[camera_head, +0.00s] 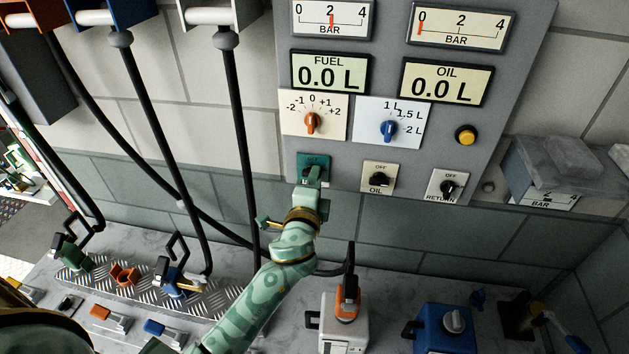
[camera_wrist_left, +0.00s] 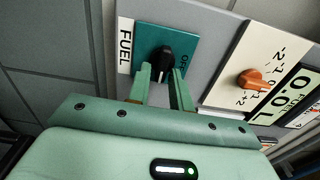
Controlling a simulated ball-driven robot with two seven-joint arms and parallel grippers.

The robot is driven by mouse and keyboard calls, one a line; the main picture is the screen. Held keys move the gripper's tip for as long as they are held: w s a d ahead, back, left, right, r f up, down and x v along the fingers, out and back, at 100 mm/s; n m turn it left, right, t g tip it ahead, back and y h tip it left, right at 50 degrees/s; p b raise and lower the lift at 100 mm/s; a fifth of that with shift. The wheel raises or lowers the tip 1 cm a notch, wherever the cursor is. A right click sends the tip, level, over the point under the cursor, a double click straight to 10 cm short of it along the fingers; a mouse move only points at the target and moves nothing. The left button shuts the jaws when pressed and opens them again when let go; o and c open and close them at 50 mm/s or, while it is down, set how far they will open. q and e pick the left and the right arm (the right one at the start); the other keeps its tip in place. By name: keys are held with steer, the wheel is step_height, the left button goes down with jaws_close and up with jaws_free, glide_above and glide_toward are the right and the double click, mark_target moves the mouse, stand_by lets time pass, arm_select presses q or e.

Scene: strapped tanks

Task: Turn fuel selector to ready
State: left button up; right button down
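The fuel selector is a black knob (camera_wrist_left: 163,60) on a teal plate marked FUEL in the left wrist view. In the head view its plate (camera_head: 313,160) sits at the lower left of the grey panel, and the knob is mostly hidden by my gripper. My left gripper (camera_head: 314,178) is right in front of it. In the left wrist view its two fingers (camera_wrist_left: 161,80) are apart, one on each side of the knob's near end. I cannot tell whether they touch it. The exact setting of the knob is unclear. My right gripper is not in view.
Beside the selector are a black OIL knob (camera_head: 380,179) and a RETURN knob (camera_head: 448,187). Above are an orange knob (camera_head: 312,122), a blue knob (camera_head: 388,128) and a yellow button (camera_head: 466,134). Hoses hang at left. A white can (camera_head: 343,322) and blue can (camera_head: 443,328) stand below.

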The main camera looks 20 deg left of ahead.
arm_select(q)
steer(key=shift+o, duration=0.6)
steer(key=b+v, duration=0.4)
steer(key=v, duration=1.2)
steer(key=shift+s, duration=0.15)
